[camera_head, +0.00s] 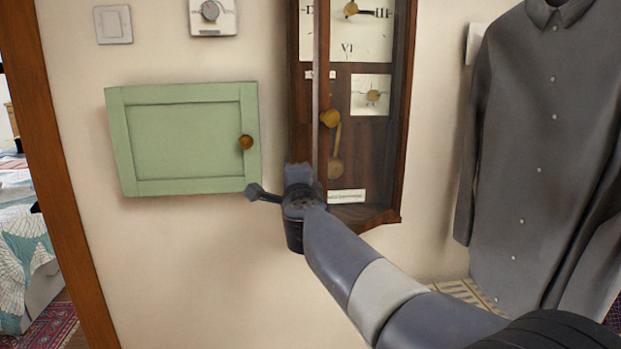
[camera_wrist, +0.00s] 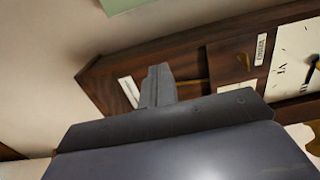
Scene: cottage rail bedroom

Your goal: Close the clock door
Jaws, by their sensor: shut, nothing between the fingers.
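The dark wood wall clock (camera_head: 385,160) hangs at the top centre in the head view, its dial (camera_head: 362,40) and pendulum (camera_head: 336,165) visible. Its door (camera_head: 323,80) stands open, seen nearly edge-on as a narrow upright strip on the left side, with a round brass knob (camera_head: 330,118). My gripper (camera_head: 298,174) is shut and empty, at the lower left of the clock near the door's lower part. I cannot tell whether it touches the door. In the wrist view my shut fingers (camera_wrist: 158,85) overlap the clock's wooden body (camera_wrist: 195,65), which appears tilted.
A green wall cabinet (camera_head: 185,140) with a brass knob (camera_head: 245,142) is shut, left of the clock. A thermostat (camera_head: 212,14) and light switch (camera_head: 113,25) are above it. A grey coat (camera_head: 545,140) hangs at right. The wall below the cabinet is clear.

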